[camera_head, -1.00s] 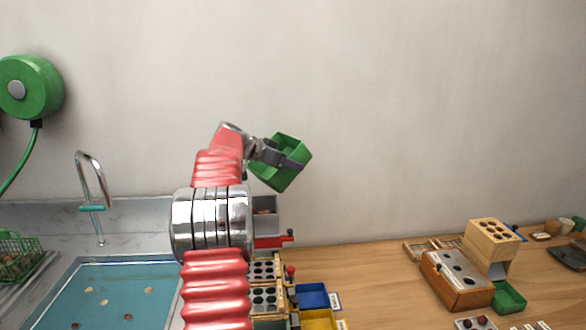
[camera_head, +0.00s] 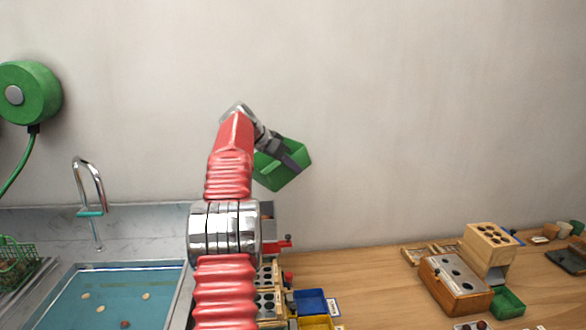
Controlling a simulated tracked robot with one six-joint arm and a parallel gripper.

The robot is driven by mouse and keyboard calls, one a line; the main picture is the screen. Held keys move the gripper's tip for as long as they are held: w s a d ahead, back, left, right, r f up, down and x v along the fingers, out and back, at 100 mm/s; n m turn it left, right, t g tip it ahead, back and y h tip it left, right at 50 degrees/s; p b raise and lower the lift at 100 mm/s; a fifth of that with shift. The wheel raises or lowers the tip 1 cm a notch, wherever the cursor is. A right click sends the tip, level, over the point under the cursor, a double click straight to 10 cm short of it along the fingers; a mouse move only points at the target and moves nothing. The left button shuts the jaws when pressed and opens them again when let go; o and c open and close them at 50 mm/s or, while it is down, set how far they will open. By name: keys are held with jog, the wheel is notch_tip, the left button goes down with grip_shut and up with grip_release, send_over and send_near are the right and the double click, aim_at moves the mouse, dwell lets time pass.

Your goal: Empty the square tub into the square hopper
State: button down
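The green square tub (camera_head: 270,174) is held up in front of the wall, strongly tilted. My gripper (camera_head: 288,157) is shut on the tub's wall, with a dark finger lying across its side. The contents of the tub cannot be seen from here. A grey box-shaped container (camera_head: 267,210), which looks like the square hopper, stands below the tub and a little to the left. My red and silver arm hides most of it, so its inside does not show.
A sorter with a red handle (camera_head: 284,243) stands below the tub. A blue bin (camera_head: 311,301) and a yellow bin (camera_head: 316,323) lie in front. A water-filled sink (camera_head: 110,295) is at left.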

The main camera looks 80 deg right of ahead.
jog(key=a+r, duration=0.6)
jog(key=r, duration=0.1)
jog(key=shift+s, duration=0.15)
dwell(0.4)
